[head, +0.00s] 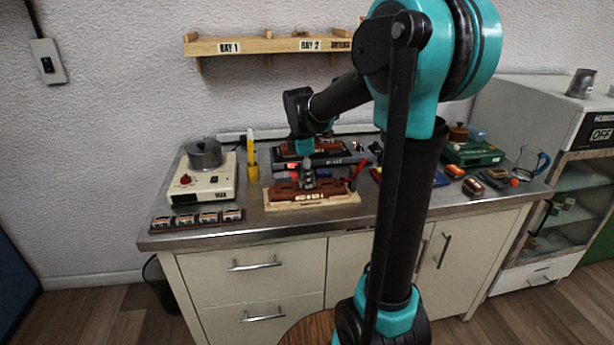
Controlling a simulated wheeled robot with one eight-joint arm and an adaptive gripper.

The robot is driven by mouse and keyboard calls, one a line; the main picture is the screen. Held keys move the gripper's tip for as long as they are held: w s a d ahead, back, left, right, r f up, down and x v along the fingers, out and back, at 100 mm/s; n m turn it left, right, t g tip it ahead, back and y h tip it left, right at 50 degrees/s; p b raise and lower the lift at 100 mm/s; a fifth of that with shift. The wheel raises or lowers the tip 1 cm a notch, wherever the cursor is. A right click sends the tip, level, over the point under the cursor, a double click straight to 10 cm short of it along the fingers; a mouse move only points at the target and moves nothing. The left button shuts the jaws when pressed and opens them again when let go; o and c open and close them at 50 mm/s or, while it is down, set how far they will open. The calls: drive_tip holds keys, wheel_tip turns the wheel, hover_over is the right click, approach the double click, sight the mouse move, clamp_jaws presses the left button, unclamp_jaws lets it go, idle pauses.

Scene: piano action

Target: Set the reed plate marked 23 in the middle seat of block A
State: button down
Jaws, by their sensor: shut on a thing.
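My gripper (308,180) points down at the middle of a reddish-brown block (285,191) on a pale base near the front of the bench. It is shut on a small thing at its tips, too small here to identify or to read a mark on. I cannot tell whether that thing touches the block or hangs just above it. The label on the pale base (335,200) is too small to read, so I cannot confirm that this is block A. The block's middle seat is hidden by the gripper.
A hot plate (219,186) with a grey pot (203,154) stands at left, behind a rack of small labelled pieces (208,219). A yellow holder (252,170) and a dark unit (330,160) stand near the gripper. A glass jug (531,163) is at right.

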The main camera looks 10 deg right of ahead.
drive_tip(key=shift+f, duration=0.15)
drive_tip(key=c, duration=1.1)
unclamp_jaws()
